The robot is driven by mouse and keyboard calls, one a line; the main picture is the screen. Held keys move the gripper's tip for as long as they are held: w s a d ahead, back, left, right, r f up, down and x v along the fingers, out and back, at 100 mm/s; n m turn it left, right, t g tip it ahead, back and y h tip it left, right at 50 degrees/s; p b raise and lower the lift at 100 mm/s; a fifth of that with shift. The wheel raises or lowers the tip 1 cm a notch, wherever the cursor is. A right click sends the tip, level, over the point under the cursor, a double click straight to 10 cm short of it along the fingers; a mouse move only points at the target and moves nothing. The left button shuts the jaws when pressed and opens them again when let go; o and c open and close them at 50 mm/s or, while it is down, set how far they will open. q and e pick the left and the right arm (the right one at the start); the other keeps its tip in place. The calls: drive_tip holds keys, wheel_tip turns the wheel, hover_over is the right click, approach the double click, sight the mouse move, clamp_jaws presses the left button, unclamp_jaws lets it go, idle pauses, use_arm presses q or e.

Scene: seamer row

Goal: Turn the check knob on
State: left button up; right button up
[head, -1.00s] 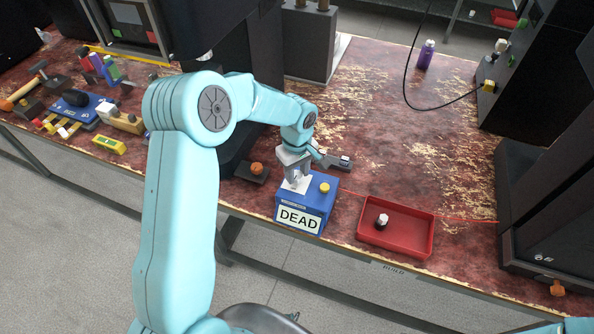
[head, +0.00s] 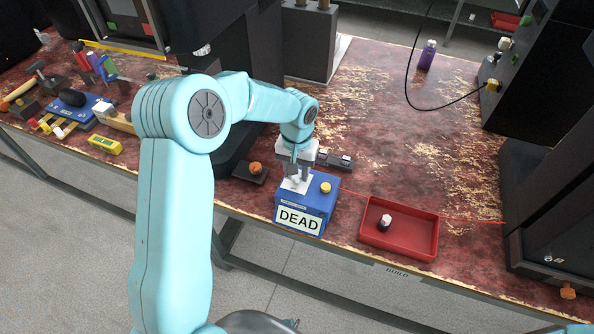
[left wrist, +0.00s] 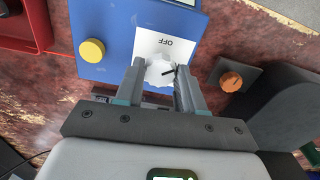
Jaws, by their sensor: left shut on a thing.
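The blue box (head: 297,217) stands near the bench's front edge, with a white label reading DEAD (head: 298,220) on its front and a yellow button (head: 325,187) on top. The check knob (left wrist: 158,70) is pale with a dark pointer mark and sits on that plate. My left gripper (head: 297,178) is over the box, its fingers (left wrist: 161,80) closed around the knob's sides. The fingers hide much of the knob in the head view. My right gripper is not in view.
A red tray (head: 428,223) holding a small black-and-white item is right of the box. An orange knob on a dark base (head: 255,168) is close on the left. A dark machine (head: 548,200) stands far right. The bench behind the tray is mostly clear.

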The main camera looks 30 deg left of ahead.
use_arm(q)
drive_tip(key=m, duration=0.3)
drive_tip(key=shift+m, duration=2.1)
drive_tip(key=shift+r, duration=0.1)
drive_tip(key=o, duration=1)
wheel_tip(320, 180, up, 16)
drive_tip(key=shift+r, duration=0.15)
drive_tip(key=shift+s, duration=0.1)
